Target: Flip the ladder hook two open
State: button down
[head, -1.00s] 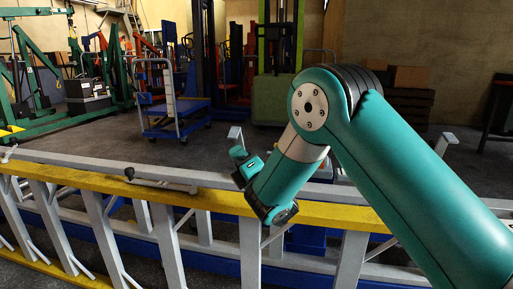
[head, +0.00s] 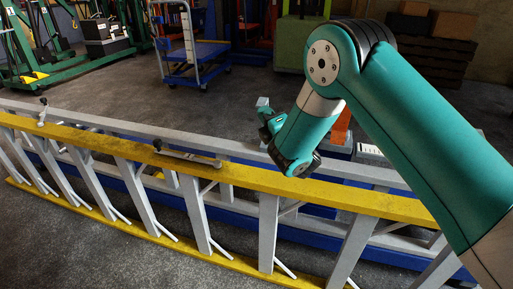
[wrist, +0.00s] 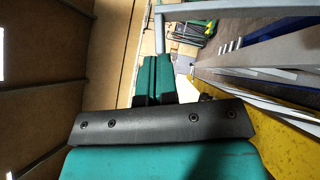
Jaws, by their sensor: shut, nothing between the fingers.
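A long ladder (head: 335,190) with yellow and grey rails lies on its side across the head view. One grey ladder hook (head: 187,155) with a black knob lies along the yellow rail at mid-left. Another small grey hook (head: 42,112) with a dark knob stands up from the rail at far left. I cannot tell which is hook two. My gripper (head: 268,120) is above the far rail, right of both hooks and apart from them. In the wrist view its teal fingers (wrist: 155,72) are together and empty. A small dark-knobbed fitting (wrist: 235,45) shows beyond them.
A blue trolley (head: 192,62) stands on the grey floor behind the ladder. Green lifting equipment (head: 90,45) stands at back left. Dark stacked pallets (head: 420,35) are at back right. The floor between ladder and trolley is clear.

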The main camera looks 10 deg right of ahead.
jog(key=shift+w+d+r, duration=0.25)
jog(key=shift+d, duration=0.1)
dwell(0.3)
